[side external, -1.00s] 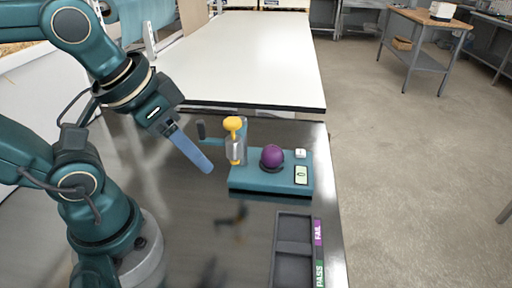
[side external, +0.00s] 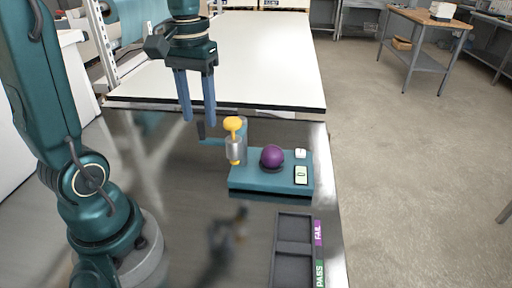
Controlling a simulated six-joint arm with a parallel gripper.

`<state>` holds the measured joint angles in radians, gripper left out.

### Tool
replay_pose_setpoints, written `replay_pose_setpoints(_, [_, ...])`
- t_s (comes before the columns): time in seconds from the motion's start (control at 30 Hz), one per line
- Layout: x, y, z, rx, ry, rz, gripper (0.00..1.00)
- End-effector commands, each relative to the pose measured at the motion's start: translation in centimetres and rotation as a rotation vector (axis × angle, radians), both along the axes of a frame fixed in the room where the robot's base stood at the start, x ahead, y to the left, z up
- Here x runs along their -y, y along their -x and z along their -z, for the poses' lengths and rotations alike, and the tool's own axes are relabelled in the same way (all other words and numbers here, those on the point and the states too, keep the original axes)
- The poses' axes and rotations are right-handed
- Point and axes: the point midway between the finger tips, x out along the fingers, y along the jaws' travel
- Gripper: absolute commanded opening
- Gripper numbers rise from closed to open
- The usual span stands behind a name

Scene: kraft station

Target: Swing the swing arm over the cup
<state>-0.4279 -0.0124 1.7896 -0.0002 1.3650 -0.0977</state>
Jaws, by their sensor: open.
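A teal fixture (side external: 240,181) stands on the dark table. A purple ball (side external: 271,155) rests on its base, in what looks like a low dark cup (side external: 265,169) mostly hidden under the ball. Left of the ball is a grey cylinder (side external: 235,153) topped by a yellow knob (side external: 233,124). A teal bar (side external: 211,142), seemingly the swing arm, points left, away from the ball, with a dark upright handle (side external: 201,130) at its end. My gripper (side external: 199,122) is open and empty, with its two blue fingers pointing down. Its fingertips appear close above the handle; contact cannot be told.
A small display (side external: 301,175) and a white button (side external: 300,153) sit on the fixture's right side. A dark two-part tray (side external: 293,249) with PASS and FAIL labels lies in front. A white table (side external: 240,60) stands behind. The dark table left of the fixture is clear.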

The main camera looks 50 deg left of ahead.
Motion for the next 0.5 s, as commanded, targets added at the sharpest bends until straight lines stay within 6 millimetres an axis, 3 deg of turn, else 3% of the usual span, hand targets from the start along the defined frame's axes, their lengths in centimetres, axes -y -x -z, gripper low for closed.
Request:
replay_pose_setpoints(0.2, [0.0,0.0,2.4,-0.002,0.001,0.001,0.49])
replay_pose_setpoints(0.5, [0.0,0.0,3.1,0.002,-0.001,0.002,0.49])
